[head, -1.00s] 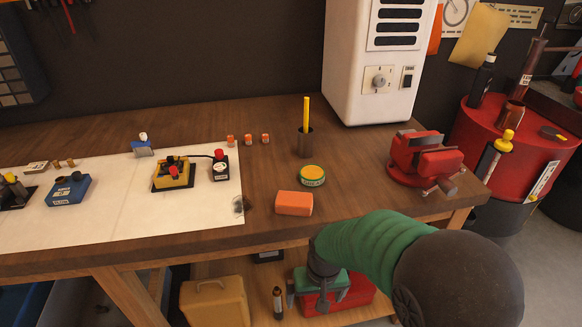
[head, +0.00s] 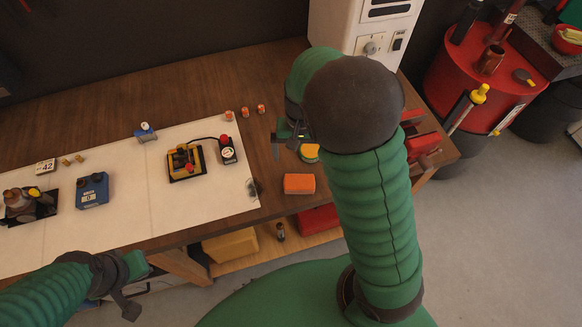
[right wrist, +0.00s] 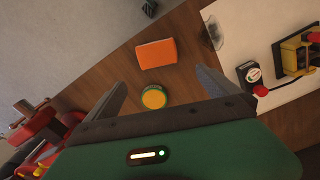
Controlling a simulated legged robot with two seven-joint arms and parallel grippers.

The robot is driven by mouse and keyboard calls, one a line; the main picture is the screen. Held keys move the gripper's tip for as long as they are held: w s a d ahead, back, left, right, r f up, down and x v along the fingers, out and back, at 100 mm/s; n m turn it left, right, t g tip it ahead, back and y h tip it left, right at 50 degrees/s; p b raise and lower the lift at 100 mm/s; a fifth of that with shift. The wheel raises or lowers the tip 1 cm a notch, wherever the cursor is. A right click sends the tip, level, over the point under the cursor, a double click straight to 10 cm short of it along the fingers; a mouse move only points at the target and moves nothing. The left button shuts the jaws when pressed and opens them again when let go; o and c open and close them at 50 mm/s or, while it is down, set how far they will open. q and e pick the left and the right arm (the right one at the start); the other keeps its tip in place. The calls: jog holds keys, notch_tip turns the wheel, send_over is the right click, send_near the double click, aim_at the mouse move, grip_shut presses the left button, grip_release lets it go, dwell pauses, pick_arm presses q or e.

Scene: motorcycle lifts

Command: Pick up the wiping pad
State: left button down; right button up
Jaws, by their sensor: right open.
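The wiping pad, seemingly the orange block (head: 299,184), lies flat on the wooden bench near its front edge. In the right wrist view the orange pad (right wrist: 156,53) lies ahead of the fingertips, apart from them. My right gripper (head: 287,143) is over the bench behind the pad, partly hidden by my arm. In its wrist view the right gripper (right wrist: 162,80) has its fingers spread, with nothing between them gripped. My left gripper (head: 128,295) is low at the left, in front of the bench; its jaws are unclear.
A round green-and-yellow tin (right wrist: 154,97) stands close to the pad. A red vise (head: 424,146) is at the bench's right end. A white sheet (head: 120,208) with small devices covers the left. A dark smudge (head: 252,187) marks the sheet's right edge.

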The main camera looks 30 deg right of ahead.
send_near(300, 182)
jog(key=shift+s+a+f, duration=0.1)
jog(key=shift+s+f, duration=0.7)
jog(key=shift+s, duration=0.2)
jog(key=f, duration=0.1)
jog(key=w+f, duration=0.2)
jog(key=f, duration=0.1)
jog(key=shift+w+f+p, duration=0.1)
jog(key=shift+p, duration=0.25)
notch_tip(300, 182, down, 4)
jog(key=shift+r+p, duration=0.1)
jog(key=shift+p, duration=0.5)
jog(key=shift+s+f, duration=0.25)
jog(key=shift+w+f, duration=0.1)
jog(key=shift+w, duration=0.1)
jog(key=c, duration=0.4)
pick_arm(q)
jog(key=s+r, duration=0.2)
jog(key=shift+s+r, duration=0.2)
jog(key=shift+r, duration=0.1)
pick_arm(e)
jog(key=c, duration=0.7)
